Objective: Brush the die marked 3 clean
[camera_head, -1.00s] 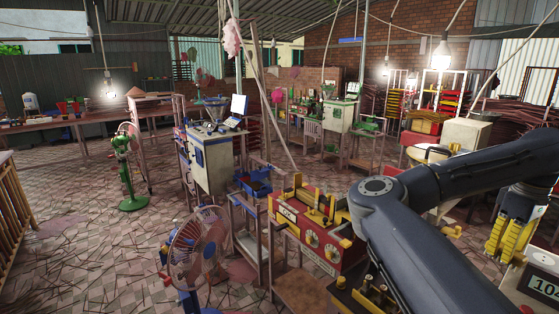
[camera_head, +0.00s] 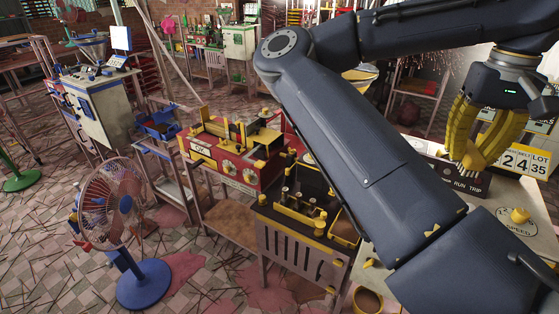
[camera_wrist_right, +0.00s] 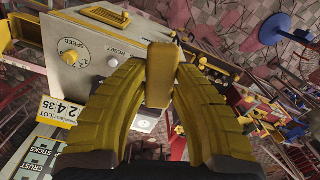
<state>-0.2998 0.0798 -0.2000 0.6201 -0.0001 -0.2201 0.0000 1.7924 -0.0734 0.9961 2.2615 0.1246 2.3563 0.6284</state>
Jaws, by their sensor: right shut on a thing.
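My right gripper (camera_head: 474,158) has yellow ribbed fingers and hangs fingers-down at the right of the head view, above the grey machine with the run/trip panel. A dark-topped stand (camera_head: 318,182) at the centre of the head view carries several small dark and yellow cylinders (camera_head: 306,206). I cannot read a 3 on any of them, so I cannot pick out the die. My right arm hides the stand's right side. My left gripper is not in view.
The grey machine (camera_wrist_right: 88,55) has a speed dial and reset button. Number cards (camera_head: 525,160) stand near my right gripper. A red and yellow machine (camera_head: 232,152) stands left of the stand. A fan (camera_head: 118,200) with a blue base stands on the open floor at left.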

